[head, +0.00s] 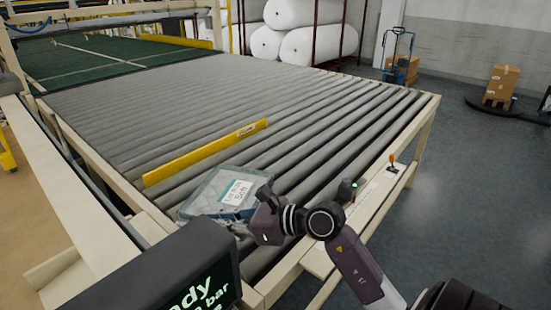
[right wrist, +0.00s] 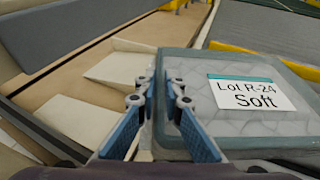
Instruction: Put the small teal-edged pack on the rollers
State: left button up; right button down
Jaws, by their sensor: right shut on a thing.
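The small pack (head: 208,190) is clear and quilted, with teal-grey edges and a white label reading "Lot R-24 Soft". My right gripper (head: 243,222) is shut on its near edge. In the right wrist view, the pack (right wrist: 215,122) lies to the right, with its left edge between the fingers of my right gripper (right wrist: 162,98). The grey rollers (head: 330,108) stretch behind and under the pack in the head view. I cannot tell whether the pack touches them. My left gripper is not in view.
A yellow bar (head: 205,153) lies across the rollers just behind the pack. A dark display (head: 165,275) stands at the front. A small box with a green light (head: 349,189) and an orange-topped lever (head: 392,163) are on the right frame. The rollers beyond the bar are clear.

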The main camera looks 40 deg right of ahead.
aim_at(216, 200)
jog(key=w+d+r+m+h, duration=0.1)
jog(key=w+r, duration=0.1)
jog(key=w+d+r+m+t+h+p, duration=0.1)
jog(key=w+r, duration=0.1)
jog(key=w+d+r+m+h, duration=0.1)
jog(key=w+d+r, duration=0.1)
jog(key=w, duration=0.1)
jog(key=shift+d+r+t+h+p, duration=0.1)
jog(key=shift+t+h+p, duration=0.2)
jog(key=d, duration=0.1)
jog(key=w+d+r+m+h, duration=0.1)
jog(key=w, duration=0.1)
jog(key=shift+d+r+h, duration=0.25)
jog(key=shift+d+h, duration=0.05)
jog(key=shift+d, duration=0.1)
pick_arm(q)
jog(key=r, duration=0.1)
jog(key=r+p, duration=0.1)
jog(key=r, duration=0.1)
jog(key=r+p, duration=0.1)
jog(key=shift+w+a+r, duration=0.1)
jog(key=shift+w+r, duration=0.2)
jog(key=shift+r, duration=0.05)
pick_arm(e)
notch_tip(216, 200, down, 20)
jog(key=shift+r, duration=0.25)
jog(key=shift+a, duration=0.15)
